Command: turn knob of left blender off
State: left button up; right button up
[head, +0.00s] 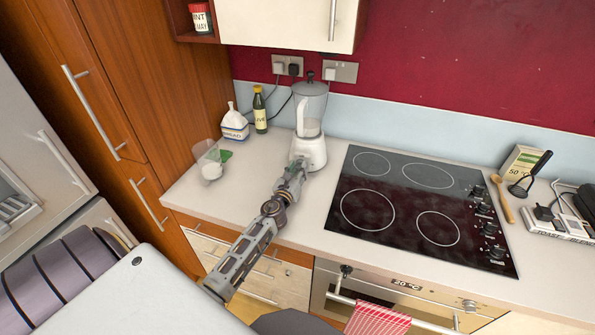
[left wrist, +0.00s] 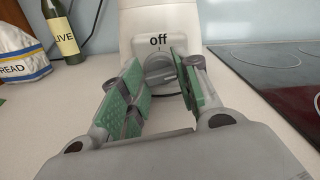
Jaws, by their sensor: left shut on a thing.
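The white blender (head: 311,152) with its clear jug (head: 310,103) stands at the back of the counter, left of the hob. In the left wrist view its grey knob (left wrist: 158,69) is on the front of the base, under the word "off". The knob's ridge seems to point up toward that word. My left gripper (head: 297,169) reaches the front of the blender base. Its green pads (left wrist: 160,82) are on both sides of the knob, shut on it; the exact contact is partly hidden. My right gripper is in neither view.
A black hob (head: 400,250) with knobs lies right of the blender. A bread bag (head: 234,124), a dark bottle (head: 260,112) and a tilted clear container (head: 209,160) stand left of it. A wooden spoon (head: 502,200) lies right of the hob.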

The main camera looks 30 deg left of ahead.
pick_arm(q)
jog(key=n+b, duration=0.1)
jog(key=n, duration=0.2)
jog(key=shift+a+f+n, duration=0.1)
jog(key=shift+n, duration=0.3)
jog(key=n+b, duration=0.1)
jog(key=n, duration=0.7)
jog(key=shift+a+f, duration=0.1)
jog(key=shift+n, duration=2)
